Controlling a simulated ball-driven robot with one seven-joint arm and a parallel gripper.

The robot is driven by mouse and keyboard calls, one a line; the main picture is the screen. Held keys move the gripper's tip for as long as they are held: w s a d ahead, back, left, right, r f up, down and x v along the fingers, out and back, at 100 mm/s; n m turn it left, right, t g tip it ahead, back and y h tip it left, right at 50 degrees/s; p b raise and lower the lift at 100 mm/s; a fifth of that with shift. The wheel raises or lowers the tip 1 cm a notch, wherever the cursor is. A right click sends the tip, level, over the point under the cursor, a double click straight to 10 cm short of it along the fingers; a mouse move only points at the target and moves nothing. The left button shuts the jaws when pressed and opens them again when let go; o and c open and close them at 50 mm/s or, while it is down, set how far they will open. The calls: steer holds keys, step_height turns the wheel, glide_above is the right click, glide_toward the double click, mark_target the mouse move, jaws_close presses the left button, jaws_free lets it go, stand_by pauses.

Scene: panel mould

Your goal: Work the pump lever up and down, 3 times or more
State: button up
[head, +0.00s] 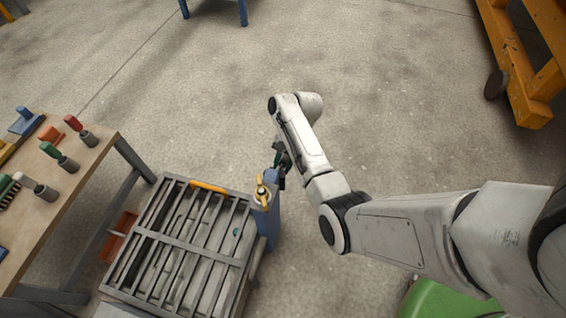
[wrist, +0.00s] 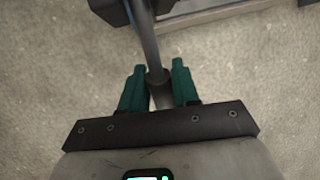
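In the wrist view the pump lever (wrist: 147,35) is a grey rod that comes down from the top edge, with a rounded end between my gripper's fingers. My gripper (wrist: 160,84) has two green fingers, one on each side of the lever's end, and looks shut on it with little or no gap. In the head view my gripper (head: 281,158) points down beside the blue pump post (head: 270,228), near its top. My wrist and the post hide most of the lever there.
The grated panel mould (head: 180,236) stands left of the post, with a yellow valve handle (head: 262,192) near its corner. A wooden workbench (head: 88,160) with hand tools is at the far left. An orange frame (head: 535,60) is at the upper right. The middle floor is clear.

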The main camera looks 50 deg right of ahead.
mark_target(283, 159)
jaws_close()
steer(key=r+h+p, duration=0.1)
steer(key=p, duration=0.2)
steer(key=shift+d+r, duration=0.15)
steer(key=shift+r, duration=0.05)
steer(key=h+p, duration=0.1)
steer(key=p, duration=0.1)
steer(key=r+t+h+p, duration=0.1)
steer(key=p, duration=0.1)
steer(key=shift+d+r, duration=0.2)
steer(key=shift+d, duration=0.05)
steer(key=shift+w+d+r+t+h+p, duration=0.15)
steer(key=shift+t+h+p, duration=0.15)
steer(key=shift+h+p, duration=0.4)
steer(key=o, duration=0.5)
jaws_free()
